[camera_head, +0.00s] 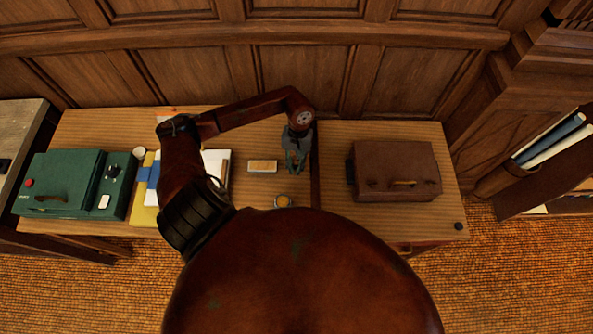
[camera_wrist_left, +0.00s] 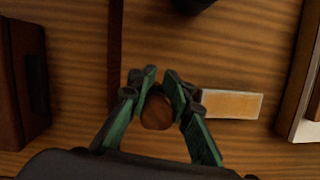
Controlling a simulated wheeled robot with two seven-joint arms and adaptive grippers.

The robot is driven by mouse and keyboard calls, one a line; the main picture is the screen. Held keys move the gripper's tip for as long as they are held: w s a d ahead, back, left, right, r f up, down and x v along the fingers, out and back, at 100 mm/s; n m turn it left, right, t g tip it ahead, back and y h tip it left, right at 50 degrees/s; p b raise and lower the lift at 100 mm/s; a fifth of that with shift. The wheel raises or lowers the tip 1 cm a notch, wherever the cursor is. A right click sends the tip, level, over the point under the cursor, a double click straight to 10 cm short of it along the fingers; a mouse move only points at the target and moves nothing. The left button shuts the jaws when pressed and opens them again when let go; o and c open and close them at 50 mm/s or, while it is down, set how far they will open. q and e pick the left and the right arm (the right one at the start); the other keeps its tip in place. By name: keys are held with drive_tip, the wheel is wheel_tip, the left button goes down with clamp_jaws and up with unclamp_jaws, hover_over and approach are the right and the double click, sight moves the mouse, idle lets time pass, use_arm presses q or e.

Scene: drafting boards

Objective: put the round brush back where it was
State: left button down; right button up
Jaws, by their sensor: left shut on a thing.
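My left gripper (camera_head: 296,158) hangs over the middle of the desk, just right of a pale block. In the left wrist view its green fingers (camera_wrist_left: 158,88) are closed around a round brown wooden piece (camera_wrist_left: 156,112), which looks like the round brush. Only its rounded end shows between the fingers; the rest is hidden. I cannot tell whether it touches the desk (camera_head: 335,200). My right gripper is not in view.
The block with an orange-tan top (camera_head: 262,166) lies close beside the gripper and also shows in the wrist view (camera_wrist_left: 231,104). A small round container (camera_head: 284,201) stands nearer me. A brown case (camera_head: 398,170) is at right, a green case (camera_head: 62,182) at left.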

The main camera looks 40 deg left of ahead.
sight(296, 169)
use_arm(q)
drive_tip(key=f, duration=0.2)
drive_tip(key=f+p, duration=0.1)
drive_tip(key=shift+w+d, duration=0.15)
drive_tip(key=shift+w, duration=0.1)
drive_tip(key=shift+f, duration=0.35)
drive_tip(key=shift+f, duration=0.1)
drive_tip(key=c, duration=2.3)
unclamp_jaws()
drive_tip(key=shift+f, duration=0.1)
drive_tip(key=o, duration=0.6)
drive_tip(key=shift+c, duration=0.2)
